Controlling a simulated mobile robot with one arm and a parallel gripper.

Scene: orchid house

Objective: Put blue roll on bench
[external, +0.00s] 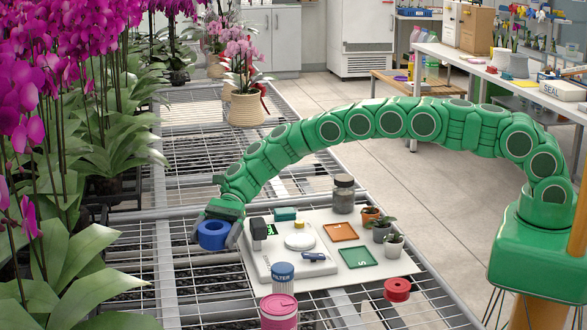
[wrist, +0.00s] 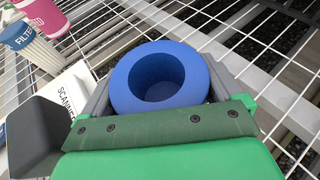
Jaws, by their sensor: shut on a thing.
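The blue roll (external: 213,235) is a short, thick ring with a hollow centre. My gripper (external: 222,232) is shut on it at the left end of the white board, and the roll looks to be over the wire bench (external: 190,185). In the wrist view the blue roll (wrist: 160,80) sits between the two grey fingers, its hole facing the camera. White bench mesh shows behind it. I cannot tell whether the roll touches the mesh.
A white board (external: 390,268) beside the gripper holds small pots, a jar (external: 343,194) and orange and green trays. A blue filter canister (external: 283,278), pink tub (external: 279,312) and red roll (external: 397,290) stand near the front. Orchids line the left. Mesh behind the board is mostly clear.

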